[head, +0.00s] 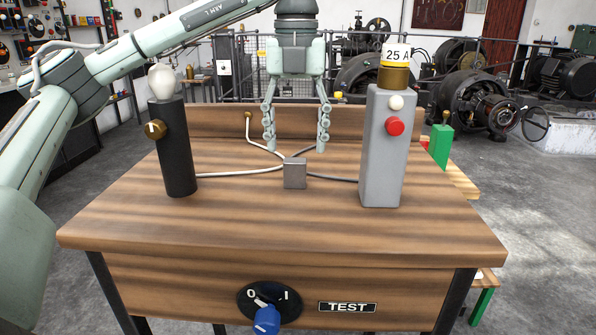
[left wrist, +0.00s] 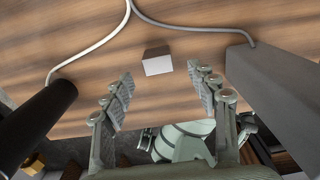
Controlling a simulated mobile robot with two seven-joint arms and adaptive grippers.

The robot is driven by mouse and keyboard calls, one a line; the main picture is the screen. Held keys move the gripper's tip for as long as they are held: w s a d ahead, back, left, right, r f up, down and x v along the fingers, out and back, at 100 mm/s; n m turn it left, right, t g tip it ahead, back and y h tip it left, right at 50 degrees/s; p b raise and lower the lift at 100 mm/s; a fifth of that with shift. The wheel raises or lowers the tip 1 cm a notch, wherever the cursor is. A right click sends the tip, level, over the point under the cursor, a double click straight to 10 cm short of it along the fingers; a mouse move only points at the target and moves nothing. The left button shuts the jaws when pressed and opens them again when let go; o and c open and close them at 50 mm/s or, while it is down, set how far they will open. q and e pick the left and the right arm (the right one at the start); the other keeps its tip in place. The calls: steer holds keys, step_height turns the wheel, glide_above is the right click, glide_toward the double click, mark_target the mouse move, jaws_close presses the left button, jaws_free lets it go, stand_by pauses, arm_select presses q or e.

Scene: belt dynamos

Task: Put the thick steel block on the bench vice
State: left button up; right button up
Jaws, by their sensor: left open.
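A small grey steel block (head: 294,172) sits on the wooden test bench, near where the cables meet. It also shows in the left wrist view (left wrist: 157,61), beyond the fingertips. My left gripper (head: 296,146) points down, open and empty, with its two fingers spread wide. In the head view its tips appear just above and to either side of the block, not touching it. In the left wrist view the left gripper (left wrist: 160,82) has nothing between its fingers. I cannot make out a bench vice in either view. My right gripper is not in view.
A black post with a bulb (head: 173,145) stands left of the block, and a grey post marked 25 A (head: 384,150) stands right. Cables (head: 240,171) run across the top. The bench top (head: 290,222) in front is clear. A green block (head: 441,146) is beyond the right edge.

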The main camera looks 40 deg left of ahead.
mark_target(295, 160)
arm_select(q)
steer(key=f, duration=0.5)
steer(key=shift+a, duration=0.2)
steer(key=shift+w, duration=0.1)
jaws_close()
